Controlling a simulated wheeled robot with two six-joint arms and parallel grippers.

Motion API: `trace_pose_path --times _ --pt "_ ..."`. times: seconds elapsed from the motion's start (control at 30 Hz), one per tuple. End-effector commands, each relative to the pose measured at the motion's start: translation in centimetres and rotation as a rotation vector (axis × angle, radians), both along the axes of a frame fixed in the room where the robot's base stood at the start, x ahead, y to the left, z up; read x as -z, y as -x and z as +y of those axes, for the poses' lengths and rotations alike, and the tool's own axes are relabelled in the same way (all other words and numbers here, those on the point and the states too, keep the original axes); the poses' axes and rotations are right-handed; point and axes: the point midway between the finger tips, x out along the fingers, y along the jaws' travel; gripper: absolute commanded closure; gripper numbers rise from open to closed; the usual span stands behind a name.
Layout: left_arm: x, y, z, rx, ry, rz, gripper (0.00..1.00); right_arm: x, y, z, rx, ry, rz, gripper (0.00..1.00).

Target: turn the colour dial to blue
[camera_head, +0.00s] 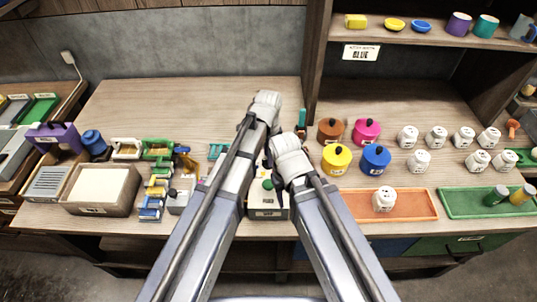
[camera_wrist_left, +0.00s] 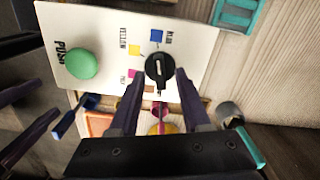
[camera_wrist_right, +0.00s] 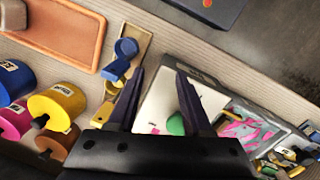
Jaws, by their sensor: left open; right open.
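The colour dial (camera_wrist_left: 158,67) is a round black knob with a pale mark, on a white panel (camera_wrist_left: 100,30). Blue (camera_wrist_left: 157,36), yellow and pink squares are printed around it. I cannot tell which colour the mark points to. My left gripper (camera_wrist_left: 159,76) is open, its fingers on either side of the dial; contact is unclear. A green PUSH button (camera_wrist_left: 80,63) is on the same panel. My right gripper (camera_wrist_right: 160,78) is open and empty near the panel, which shows between its fingers with the green button (camera_wrist_right: 175,125). In the head view my arms hide the dial.
The panel's box (camera_head: 268,213) stands at the table's front edge. To its right are brown, pink, yellow (camera_head: 337,158) and blue (camera_head: 375,159) lidded pots, and an orange tray (camera_head: 412,204). A blue scoop-like item (camera_wrist_right: 122,58) lies close to my right gripper. The table's back left is clear.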

Motion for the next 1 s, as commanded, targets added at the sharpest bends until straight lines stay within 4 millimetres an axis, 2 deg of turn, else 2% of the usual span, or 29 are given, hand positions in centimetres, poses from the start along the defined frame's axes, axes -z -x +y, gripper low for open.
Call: trace_pose_path --times 0.03,0.5,1.0 --pt "-0.9 0.0 0.0 0.0 0.0 0.0 0.53 -0.9 0.0 0.0 0.0 0.0 0.0 0.5" --pt "-6.6 0.0 0.0 0.0 0.0 0.0 0.53 -6.6 0.0 0.0 -0.001 0.0 0.0 0.5" --pt "-7.0 0.0 0.0 0.0 0.0 0.0 0.53 -7.0 0.0 0.0 -0.002 0.0 0.0 0.5"
